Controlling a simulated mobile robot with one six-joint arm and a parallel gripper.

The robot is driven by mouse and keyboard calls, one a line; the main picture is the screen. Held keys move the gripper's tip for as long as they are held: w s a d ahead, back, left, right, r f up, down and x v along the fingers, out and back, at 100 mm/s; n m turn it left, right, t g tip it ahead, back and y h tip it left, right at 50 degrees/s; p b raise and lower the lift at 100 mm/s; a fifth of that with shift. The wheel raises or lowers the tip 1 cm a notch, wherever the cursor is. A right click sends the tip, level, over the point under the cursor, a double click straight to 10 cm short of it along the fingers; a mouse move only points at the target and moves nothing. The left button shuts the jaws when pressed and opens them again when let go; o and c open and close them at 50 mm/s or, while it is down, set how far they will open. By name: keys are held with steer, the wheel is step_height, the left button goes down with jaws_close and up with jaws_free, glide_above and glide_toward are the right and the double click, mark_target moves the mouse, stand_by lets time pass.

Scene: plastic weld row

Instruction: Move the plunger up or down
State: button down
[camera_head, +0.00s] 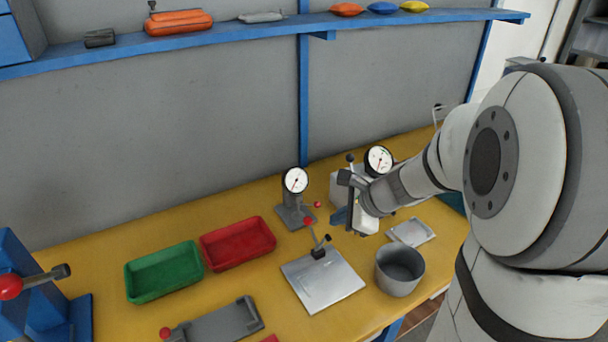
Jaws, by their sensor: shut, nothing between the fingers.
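A dial gauge on a grey stand (295,181) stands on the yellow bench, with small red-knobbed levers beside its base. A second dial gauge (379,160) is farther right, partly behind my arm. I cannot tell for sure which part is the plunger; it may be on one of these gauge stands and is not clearly visible. My gripper (341,216) is shut and empty above the bench, between the two gauges and in front of the second one. My wrist hides much of that second stand. Contact with it cannot be told.
A metal plate with a clamp (323,281), a grey cup (399,270) and a small tray (411,232) are near my gripper. Green (164,271) and red (238,244) bins lie left. A blue shelf (240,33) runs above. Open bench lies between the bins and the wall.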

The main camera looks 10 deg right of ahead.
steer(key=w+d+f+m+t+b, duration=0.2)
steer(key=w+d+f+m+b, duration=0.1)
steer(key=w+d+f+m, duration=0.5)
steer(key=shift+m+h, duration=0.3)
steer(key=shift+m, duration=0.4)
steer(key=x, duration=0.3)
steer(key=a+x, duration=0.1)
steer(key=x, duration=0.2)
steer(key=s+b+x, duration=0.1)
steer(key=x, duration=0.2)
steer(key=shift+w+a+f, duration=0.2)
steer(key=shift+a+f, duration=0.1)
steer(key=shift+a, duration=0.1)
steer(key=shift+w+a+r+p, duration=0.3)
steer(key=shift+w+r, duration=0.15)
steer(key=shift+w+a+r+p, duration=0.3)
steer(key=shift+w+r, duration=0.1)
steer(key=shift+w, duration=0.1)
steer(key=shift+w+a+r, duration=0.3)
steer(key=shift+w+r, duration=0.05)
steer(key=shift+w, duration=0.2)
